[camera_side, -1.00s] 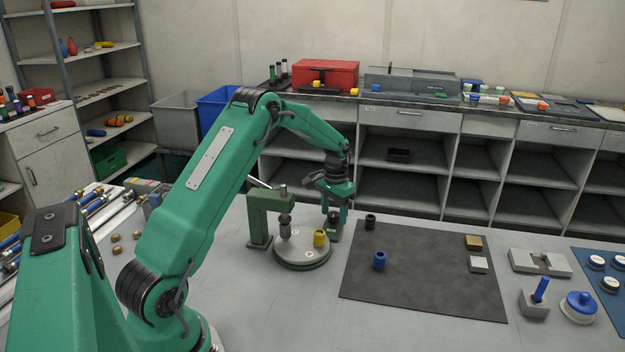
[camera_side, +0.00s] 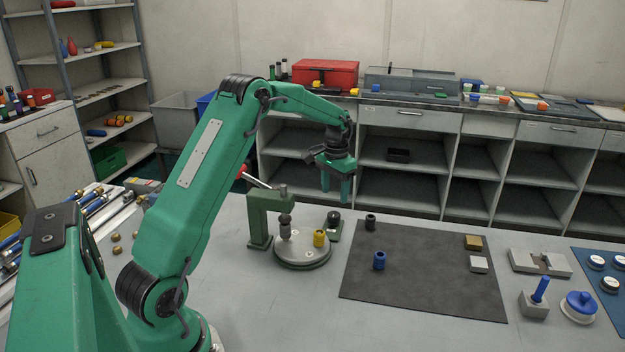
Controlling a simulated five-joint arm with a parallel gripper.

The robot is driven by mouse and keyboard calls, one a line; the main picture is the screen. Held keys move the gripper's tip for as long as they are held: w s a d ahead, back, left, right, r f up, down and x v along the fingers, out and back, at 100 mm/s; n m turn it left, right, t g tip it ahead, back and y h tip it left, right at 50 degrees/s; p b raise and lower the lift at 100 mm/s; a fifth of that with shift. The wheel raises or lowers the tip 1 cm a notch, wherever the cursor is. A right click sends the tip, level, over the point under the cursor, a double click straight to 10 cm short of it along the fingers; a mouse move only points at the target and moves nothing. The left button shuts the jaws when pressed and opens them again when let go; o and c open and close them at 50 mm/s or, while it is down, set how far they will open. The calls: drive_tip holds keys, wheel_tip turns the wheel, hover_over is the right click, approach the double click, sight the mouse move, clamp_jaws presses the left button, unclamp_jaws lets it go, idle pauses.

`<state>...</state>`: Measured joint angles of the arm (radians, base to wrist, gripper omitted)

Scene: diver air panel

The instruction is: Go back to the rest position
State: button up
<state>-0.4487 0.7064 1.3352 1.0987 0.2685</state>
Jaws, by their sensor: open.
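My gripper (camera_side: 336,198) is open and empty, its fingers pointing down. A yellow cylinder (camera_side: 319,238) stands on the plate. A small dark round part (camera_side: 334,217) sits on a green block (camera_side: 335,234) just behind the plate, below the fingers and apart from them.
Grey fixtures stand at right (camera_side: 541,262). Shelves (camera_side: 400,170) line the back wall.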

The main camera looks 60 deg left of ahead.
drive_tip(key=shift+r, duration=0.25)
drive_tip(key=shift+s+d+r, duration=0.1)
drive_tip(key=shift+d+r, duration=0.25)
drive_tip(key=shift+r, duration=0.05)
drive_tip(key=s+d+r+m+t, duration=0.1)
drive_tip(key=s+d+r, duration=0.4)
drive_tip(key=d+r, duration=0.2)
drive_tip(key=s+d+r+t, duration=0.2)
drive_tip(key=s+d+r, duration=0.3)
drive_tip(key=d+r, duration=0.2)
drive_tip(key=s+d+t, duration=0.1)
drive_tip(key=s+d, duration=0.3)
drive_tip(key=s, duration=0.5)
drive_tip(key=s+d+m+t, duration=0.1)
drive_tip(key=s+d, duration=0.4)
drive_tip(key=s, duration=0.3)
drive_tip(key=shift+s+d+f+t, duration=0.2)
drive_tip(key=shift+s+d+t, duration=0.1)
drive_tip(key=shift+s, duration=0.1)
